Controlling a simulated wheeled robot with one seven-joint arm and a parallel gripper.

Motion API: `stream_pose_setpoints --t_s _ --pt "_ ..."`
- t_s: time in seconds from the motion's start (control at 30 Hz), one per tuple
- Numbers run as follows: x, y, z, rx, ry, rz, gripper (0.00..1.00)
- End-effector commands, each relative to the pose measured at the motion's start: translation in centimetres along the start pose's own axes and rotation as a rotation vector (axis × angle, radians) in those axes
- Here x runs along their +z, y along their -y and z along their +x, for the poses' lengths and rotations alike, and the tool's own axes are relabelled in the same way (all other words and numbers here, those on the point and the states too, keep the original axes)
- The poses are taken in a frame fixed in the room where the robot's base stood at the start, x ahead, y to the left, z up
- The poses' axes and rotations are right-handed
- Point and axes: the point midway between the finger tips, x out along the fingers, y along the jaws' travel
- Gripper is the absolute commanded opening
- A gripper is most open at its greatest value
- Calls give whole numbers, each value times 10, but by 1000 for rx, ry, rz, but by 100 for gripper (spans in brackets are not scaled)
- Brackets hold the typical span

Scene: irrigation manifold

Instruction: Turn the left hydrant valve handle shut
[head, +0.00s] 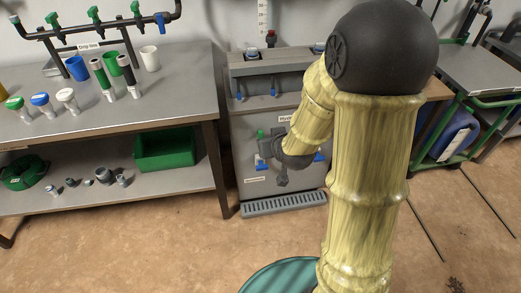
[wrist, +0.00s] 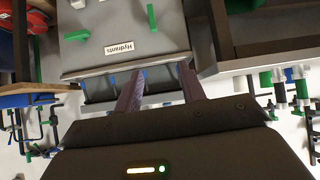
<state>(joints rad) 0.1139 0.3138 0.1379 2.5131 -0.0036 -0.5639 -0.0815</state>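The grey hydrant cabinet (head: 250,107) stands mid-picture in the head view, partly hidden behind my arm. A green handle (head: 261,134) shows on its front left, beside my dark hand. In the wrist view the cabinet front appears upside down, with the "Hydrants" label (wrist: 122,48). Two green handles show there: one upright (wrist: 152,17) and one slanting near level (wrist: 78,35). My gripper (wrist: 160,72) is open and empty, its two fingers apart over the cabinet's upper part. Both handles are clear of the fingers. The right side of the cabinet front is largely hidden in the head view.
A workbench (head: 190,86) with cups and bottles stands left of the cabinet. A green bin (head: 165,149) sits on its lower shelf. A grated step (head: 283,204) lies at the cabinet's foot. A blue barrel (head: 455,133) stands right. The brown floor in front is mostly free.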

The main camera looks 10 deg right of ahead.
Motion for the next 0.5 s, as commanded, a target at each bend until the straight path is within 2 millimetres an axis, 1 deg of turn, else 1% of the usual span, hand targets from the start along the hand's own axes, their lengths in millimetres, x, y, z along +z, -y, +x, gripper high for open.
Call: stream_pose_setpoints --t_s 0.03,0.1,0.3,0.5 --pt "18 0 22 -1 -29 0 40" --pt "26 1 39 -1 -75 0 40" --pt "48 1 84 2 -207 0 40" --pt "72 0 124 10 -340 7 40"
